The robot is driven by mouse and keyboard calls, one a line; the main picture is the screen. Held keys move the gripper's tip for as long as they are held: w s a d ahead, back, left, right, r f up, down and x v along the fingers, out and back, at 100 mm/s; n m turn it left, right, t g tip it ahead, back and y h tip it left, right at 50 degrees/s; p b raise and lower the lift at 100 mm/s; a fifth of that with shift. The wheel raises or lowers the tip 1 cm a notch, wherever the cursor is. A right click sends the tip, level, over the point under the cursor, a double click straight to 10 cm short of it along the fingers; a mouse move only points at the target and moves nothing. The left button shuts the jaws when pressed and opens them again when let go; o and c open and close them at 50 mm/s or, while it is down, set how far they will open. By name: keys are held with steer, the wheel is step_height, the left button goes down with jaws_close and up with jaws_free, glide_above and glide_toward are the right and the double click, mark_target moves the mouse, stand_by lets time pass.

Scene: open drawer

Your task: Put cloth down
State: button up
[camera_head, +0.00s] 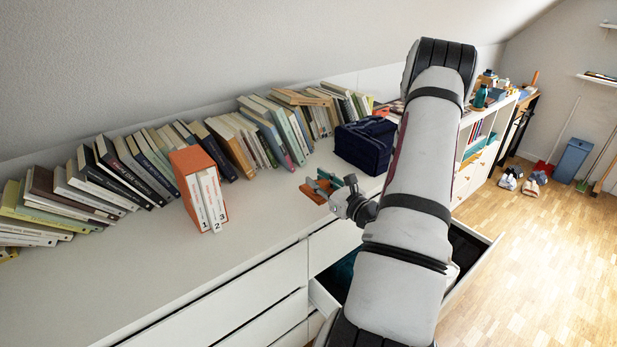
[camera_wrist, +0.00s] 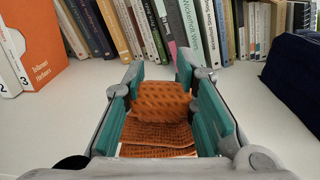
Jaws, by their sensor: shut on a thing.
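An orange-brown woven cloth (camera_wrist: 160,105) lies between the teal-padded fingers of my gripper (camera_wrist: 160,80) in the wrist view. The fingers are shut on the cloth, and part of it spreads below them toward the camera. In the head view the cloth (camera_head: 315,194) shows as a small orange patch at the white dresser top (camera_head: 262,215). My gripper (camera_head: 330,185) is low over that top, left of the dark blue box. Whether the cloth fully rests on the surface is hard to tell.
Leaning books (camera_head: 125,170) line the wall behind. An orange slipcase (camera_head: 198,185) stands to the left, and a dark blue fabric box (camera_head: 366,145) to the right. A drawer (camera_head: 471,262) is open below, partly hidden by my arm. The dresser top's front left is clear.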

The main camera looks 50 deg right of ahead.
steer(key=w+d, duration=0.4)
steer(key=w, duration=0.1)
steer(key=w+d+f, duration=0.1)
steer(key=w+d, duration=0.1)
steer(key=w, duration=0.1)
steer(key=shift+w+d, duration=0.2)
steer(key=shift+f, duration=1.8)
steer(key=shift+f+b, duration=0.1)
steer(key=shift+b, duration=0.25)
steer(key=o, duration=0.8)
